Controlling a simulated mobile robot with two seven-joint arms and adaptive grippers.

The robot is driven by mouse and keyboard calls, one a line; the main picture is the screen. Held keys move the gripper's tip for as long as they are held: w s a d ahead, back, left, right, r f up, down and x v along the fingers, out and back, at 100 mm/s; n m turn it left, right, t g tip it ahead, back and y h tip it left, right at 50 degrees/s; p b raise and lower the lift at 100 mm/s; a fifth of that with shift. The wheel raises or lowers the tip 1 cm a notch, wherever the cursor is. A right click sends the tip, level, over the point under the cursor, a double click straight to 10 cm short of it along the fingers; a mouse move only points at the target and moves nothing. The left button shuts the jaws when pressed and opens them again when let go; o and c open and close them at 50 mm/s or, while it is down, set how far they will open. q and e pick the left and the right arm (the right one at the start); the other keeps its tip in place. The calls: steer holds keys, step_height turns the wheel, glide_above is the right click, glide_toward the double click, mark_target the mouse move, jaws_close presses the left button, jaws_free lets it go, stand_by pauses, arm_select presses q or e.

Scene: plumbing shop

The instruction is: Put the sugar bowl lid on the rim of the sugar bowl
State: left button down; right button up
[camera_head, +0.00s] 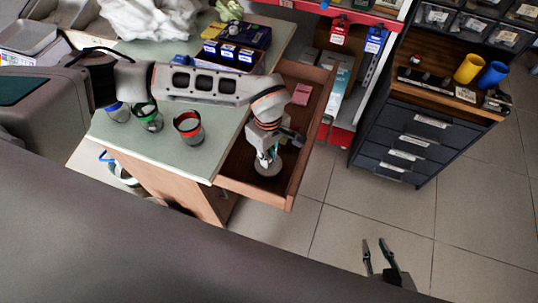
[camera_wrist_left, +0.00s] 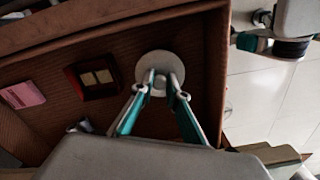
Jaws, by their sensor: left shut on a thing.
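The sugar bowl lid, a pale grey disc with a small knob, shows in the left wrist view (camera_wrist_left: 145,65) inside the drawer, and below my left gripper in the head view (camera_head: 269,169). My left gripper (camera_head: 265,158) points down into the drawer and is shut on the lid's knob, which is between its fingertips (camera_wrist_left: 159,86). Several cups with coloured bands stand on the counter, including a red one (camera_head: 188,128) and a green one (camera_head: 148,118). I cannot tell which is the sugar bowl. My right gripper (camera_head: 376,249) is open and empty over the floor.
The open wooden drawer (camera_head: 289,199) also holds a pink pad (camera_head: 302,94) and a dark red box (camera_wrist_left: 79,83). Its walls surround the left gripper. Blue boxes (camera_head: 228,54) stand on the counter's back. A dark drawer cabinet (camera_head: 415,135) stands right. The counter's front right is clear.

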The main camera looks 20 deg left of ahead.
arm_select(q)
steer(key=shift+r, duration=0.15)
steer(key=shift+f, duration=0.4)
steer(key=c, duration=2)
jaws_free()
steer(key=shift+r+p, duration=1)
steer(key=shift+r, duration=5.45)
steer(key=shift+w, duration=0.1)
